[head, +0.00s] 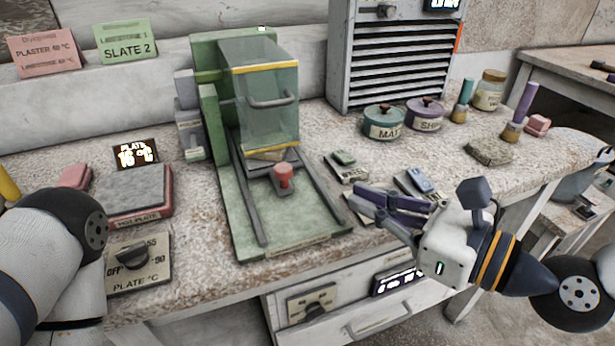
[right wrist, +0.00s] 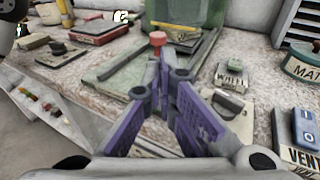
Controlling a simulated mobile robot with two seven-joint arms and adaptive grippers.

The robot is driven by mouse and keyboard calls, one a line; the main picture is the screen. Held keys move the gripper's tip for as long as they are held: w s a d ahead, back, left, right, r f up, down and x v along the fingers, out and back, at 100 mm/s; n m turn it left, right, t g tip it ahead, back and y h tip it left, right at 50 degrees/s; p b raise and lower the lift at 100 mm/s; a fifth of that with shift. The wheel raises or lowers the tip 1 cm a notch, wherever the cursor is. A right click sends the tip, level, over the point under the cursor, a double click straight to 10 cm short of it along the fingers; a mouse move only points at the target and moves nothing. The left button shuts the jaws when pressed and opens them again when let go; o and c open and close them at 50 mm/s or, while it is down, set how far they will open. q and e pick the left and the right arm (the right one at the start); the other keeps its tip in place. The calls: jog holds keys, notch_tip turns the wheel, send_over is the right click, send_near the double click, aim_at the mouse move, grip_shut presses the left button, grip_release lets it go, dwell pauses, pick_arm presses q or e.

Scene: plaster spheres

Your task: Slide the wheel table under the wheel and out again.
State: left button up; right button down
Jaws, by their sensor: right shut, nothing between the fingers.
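The green wheel machine (head: 210,120) stands on the bench with a clear guard (head: 270,115) closed over its front. The wheel itself cannot be made out behind the guard. The wheel table, a small grey sliding plate (head: 262,187) with a red knob (head: 284,176), sits between two dark rails at the guard's front lower edge. The red knob also shows in the right wrist view (right wrist: 158,39). My right gripper (head: 363,194), with purple fingers, is shut and empty, to the right of the knob and apart from it. My left arm shows at the left edge, its gripper out of view.
A hot plate (head: 137,193) and its dial box (head: 138,262) are left of the machine. Small switch boxes (head: 345,166) lie right of the rails. Lidded pots (head: 384,122), jars and a louvred cabinet (head: 390,60) stand behind. The green base (head: 290,232) is clear in front.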

jog(key=x, duration=1.1)
pick_arm(q)
jog(key=shift+s+f, duration=0.45)
jog(key=shift+f, duration=0.05)
pick_arm(e)
jog(key=shift+f, duration=0.1)
